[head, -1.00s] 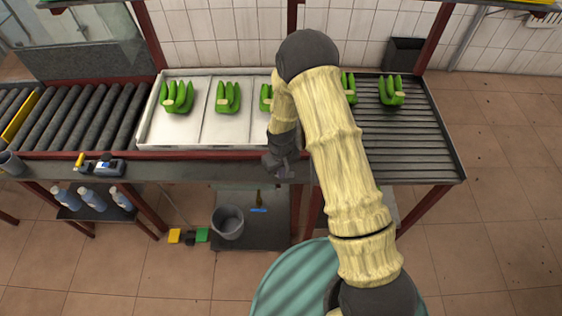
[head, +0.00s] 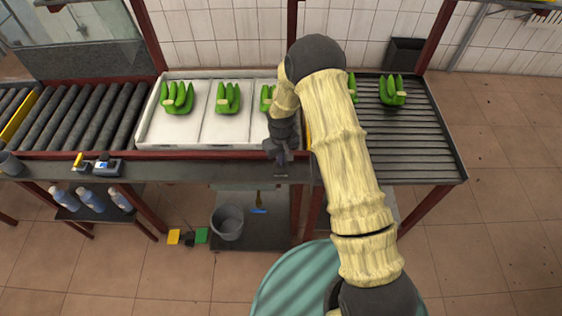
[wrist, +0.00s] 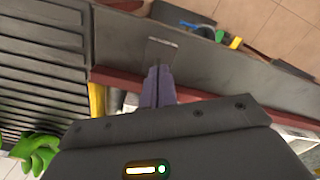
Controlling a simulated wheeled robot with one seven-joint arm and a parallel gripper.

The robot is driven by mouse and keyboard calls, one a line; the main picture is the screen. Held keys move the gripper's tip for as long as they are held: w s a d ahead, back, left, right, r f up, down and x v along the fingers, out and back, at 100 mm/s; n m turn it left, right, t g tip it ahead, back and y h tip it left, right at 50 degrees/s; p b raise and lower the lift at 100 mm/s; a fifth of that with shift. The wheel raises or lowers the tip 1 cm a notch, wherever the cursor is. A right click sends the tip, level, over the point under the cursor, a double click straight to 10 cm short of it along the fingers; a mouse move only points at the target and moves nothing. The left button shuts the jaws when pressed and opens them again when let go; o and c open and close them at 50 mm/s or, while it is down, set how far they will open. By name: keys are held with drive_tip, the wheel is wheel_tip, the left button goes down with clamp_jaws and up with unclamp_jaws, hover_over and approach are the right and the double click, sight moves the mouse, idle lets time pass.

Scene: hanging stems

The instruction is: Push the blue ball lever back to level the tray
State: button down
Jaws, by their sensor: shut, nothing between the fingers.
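The white tray (head: 200,141) lies on the counter in the head view, with green banana bunches (head: 228,97) on it. My arm covers its right end. A sliver of the tray (wrist: 296,131) shows at the right of the wrist view. My gripper (head: 280,160) is over the counter's front edge, by the tray's front right corner. In the wrist view its fingers (wrist: 158,86) are together and empty, pointing towards a small grey plate (wrist: 162,50) on the counter.
Black rollers (head: 85,115) lie left of the tray and a slatted conveyor (head: 405,140) lies right, with a yellow bar (wrist: 97,101) at its near end. A red rail (wrist: 120,78) runs along the counter. A bucket (head: 227,222) stands below. Blue bottles (head: 92,198) stand on a low shelf.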

drive_tip(key=shift+w+r, duration=0.1)
drive_tip(key=shift+w, duration=0.75)
drive_tip(key=shift+s, duration=0.6)
wheel_tip(320, 180, up, 10)
drive_tip(key=p, duration=0.5)
